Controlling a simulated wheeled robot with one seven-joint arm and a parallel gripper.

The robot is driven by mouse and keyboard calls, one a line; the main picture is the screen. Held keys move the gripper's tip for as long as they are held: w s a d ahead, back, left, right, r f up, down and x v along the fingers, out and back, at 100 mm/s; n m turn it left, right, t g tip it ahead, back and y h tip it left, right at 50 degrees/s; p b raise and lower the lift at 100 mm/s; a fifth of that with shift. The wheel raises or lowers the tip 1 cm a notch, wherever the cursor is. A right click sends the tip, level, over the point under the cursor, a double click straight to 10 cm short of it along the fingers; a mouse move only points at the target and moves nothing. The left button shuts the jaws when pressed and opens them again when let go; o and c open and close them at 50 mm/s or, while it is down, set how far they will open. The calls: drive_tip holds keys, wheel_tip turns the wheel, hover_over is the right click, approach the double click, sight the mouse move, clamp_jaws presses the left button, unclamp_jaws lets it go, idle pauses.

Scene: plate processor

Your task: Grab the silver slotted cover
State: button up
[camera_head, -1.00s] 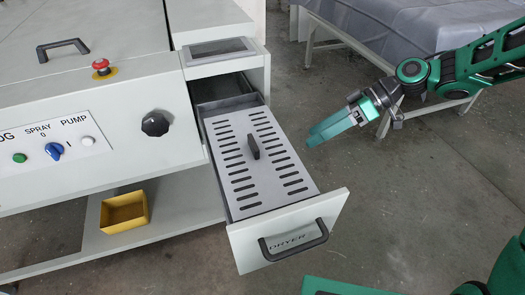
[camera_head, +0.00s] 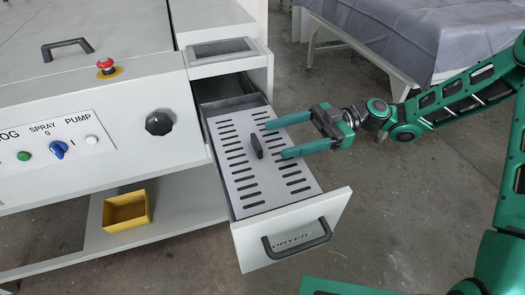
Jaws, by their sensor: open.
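The silver slotted cover (camera_head: 240,186) lies flat inside the pulled-out drawer marked DRYER (camera_head: 295,232). It has two columns of dark slots and a small dark upright handle (camera_head: 257,146) near its middle. My gripper (camera_head: 275,138) comes in from the right with its two long green fingers spread apart. The fingertips appear over the right part of the cover, just right of the handle, one farther back and one nearer. The handle stands free of the fingers. The height of the fingers above the cover is hard to tell.
The drawer front has a dark bar handle (camera_head: 297,243). The machine's control panel (camera_head: 60,147), with a black knob (camera_head: 158,123) and red button (camera_head: 106,66), is at left. A yellow box (camera_head: 126,211) sits on the lower shelf. A cloth-covered table (camera_head: 400,35) stands behind my arm.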

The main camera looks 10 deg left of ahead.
sight(259, 143)
drive_tip(key=shift+x, duration=3.65)
drive_tip(key=shift+w, duration=0.15)
drive_tip(key=c, duration=1.5)
